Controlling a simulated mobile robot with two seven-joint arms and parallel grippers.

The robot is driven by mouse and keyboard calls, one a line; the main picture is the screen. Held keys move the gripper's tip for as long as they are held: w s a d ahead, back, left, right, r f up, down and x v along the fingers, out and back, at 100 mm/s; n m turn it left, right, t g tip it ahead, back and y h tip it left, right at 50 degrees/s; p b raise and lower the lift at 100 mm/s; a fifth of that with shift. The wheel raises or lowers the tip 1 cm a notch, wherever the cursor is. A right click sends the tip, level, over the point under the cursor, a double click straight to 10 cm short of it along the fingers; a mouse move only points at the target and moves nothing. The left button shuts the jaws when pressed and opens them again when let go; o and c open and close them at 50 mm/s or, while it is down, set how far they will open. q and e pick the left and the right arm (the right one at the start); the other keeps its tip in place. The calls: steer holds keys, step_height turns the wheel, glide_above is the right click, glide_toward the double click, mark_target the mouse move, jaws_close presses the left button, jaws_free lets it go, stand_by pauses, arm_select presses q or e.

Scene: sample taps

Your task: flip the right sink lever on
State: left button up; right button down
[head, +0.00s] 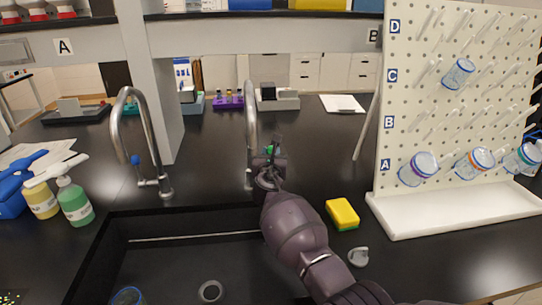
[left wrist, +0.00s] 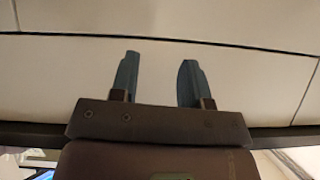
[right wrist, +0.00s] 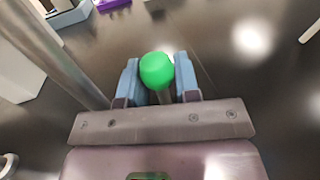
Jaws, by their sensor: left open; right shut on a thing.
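The right faucet (head: 251,135) is a tall steel spout behind the black sink (head: 190,265). Its lever has a green knob (right wrist: 157,70), seen in the right wrist view between my right gripper's fingers. My right gripper (head: 270,152) is at the right side of this faucet, shut on the green lever, and partly hides it in the head view. The left faucet (head: 128,125) has a blue-tipped lever (head: 136,160). My left gripper (left wrist: 160,78) is open and empty in the left wrist view, facing a pale panelled surface; it is not in the head view.
A yellow sponge (head: 342,213) and a small grey piece (head: 358,257) lie right of the sink. A white pegboard (head: 440,120) with jars stands at the right. Green and yellow bottles (head: 75,203) stand at the left. A grey post (head: 150,80) rises between the faucets.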

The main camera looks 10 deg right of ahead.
steer(key=shift+s+f+t+h+b, duration=0.2)
steer(key=shift+f+t+h+b, duration=0.1)
steer(key=shift+b, duration=0.4)
steer(key=shift+s+r+t+b, duration=0.15)
steer(key=shift+t+b, duration=0.15)
steer(key=shift+b, duration=0.05)
steer(key=shift+r, duration=0.2)
steer(key=c, duration=0.9)
jaws_free()
steer(key=shift+f, duration=0.1)
steer(key=shift+s, duration=0.1)
